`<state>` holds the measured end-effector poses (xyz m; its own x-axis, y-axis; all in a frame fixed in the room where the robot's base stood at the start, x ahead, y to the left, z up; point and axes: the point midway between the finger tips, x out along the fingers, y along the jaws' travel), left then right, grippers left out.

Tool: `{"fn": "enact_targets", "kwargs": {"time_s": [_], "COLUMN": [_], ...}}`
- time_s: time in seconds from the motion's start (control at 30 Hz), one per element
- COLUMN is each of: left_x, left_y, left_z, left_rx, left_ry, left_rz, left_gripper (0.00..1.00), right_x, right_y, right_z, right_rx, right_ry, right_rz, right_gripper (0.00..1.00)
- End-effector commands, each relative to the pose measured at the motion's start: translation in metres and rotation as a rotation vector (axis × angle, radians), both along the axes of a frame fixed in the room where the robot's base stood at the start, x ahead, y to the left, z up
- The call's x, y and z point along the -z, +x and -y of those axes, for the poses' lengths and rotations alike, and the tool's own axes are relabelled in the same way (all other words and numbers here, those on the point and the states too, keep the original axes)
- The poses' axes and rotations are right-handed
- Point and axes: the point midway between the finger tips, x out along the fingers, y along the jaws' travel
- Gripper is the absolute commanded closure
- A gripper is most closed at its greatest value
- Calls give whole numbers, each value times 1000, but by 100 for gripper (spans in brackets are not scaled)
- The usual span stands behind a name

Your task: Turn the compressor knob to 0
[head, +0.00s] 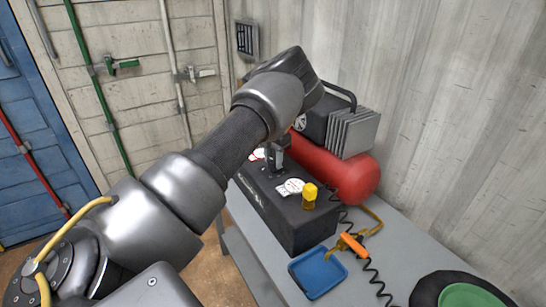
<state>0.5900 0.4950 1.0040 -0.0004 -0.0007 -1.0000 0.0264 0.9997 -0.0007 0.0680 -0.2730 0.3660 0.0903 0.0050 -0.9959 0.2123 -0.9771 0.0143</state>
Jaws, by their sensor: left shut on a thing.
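The compressor has a black box (304,231) with gauges and a yellow part on top, and a red tank (350,176) behind it. My left arm reaches across from the lower left. My left gripper (275,165) points down at the box top, near its far end, behind a white gauge (290,187). It is shut on a small dark part there, which seems to be the compressor knob; the fingers mostly hide it. I cannot read its setting. The yellow part (310,197) stands apart, nearer the front. My right gripper is not in view.
The compressor stands on a grey table (345,292). In front lie a blue tray (318,273), an orange air tool (352,244) with a coiled black hose, and a green disc (469,295) on a black one.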

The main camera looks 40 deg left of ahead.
Motion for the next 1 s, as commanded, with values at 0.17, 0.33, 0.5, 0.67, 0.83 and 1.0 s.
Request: {"fn": "enact_targets", "kwargs": {"time_s": [0.17,0.33,0.5,0.67,0.83,1.0], "left_x": [-2,-1,-1,-1,0,0], "left_y": [0,0,0,0,0,1], "left_z": [0,0,0,0,0,0], "left_rx": [-139,-273,-389,-469,-521,-544], "left_ry": [0,0,0,0,0,1], "left_rz": [0,0,1,1,2,2], "left_gripper": [85,85,85,85,85,85], "right_x": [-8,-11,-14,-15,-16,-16], "right_y": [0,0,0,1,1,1], "right_z": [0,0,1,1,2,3], "right_rx": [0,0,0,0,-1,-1], "right_ry": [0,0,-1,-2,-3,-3], "right_rz": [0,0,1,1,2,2], "right_gripper": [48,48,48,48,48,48]}}
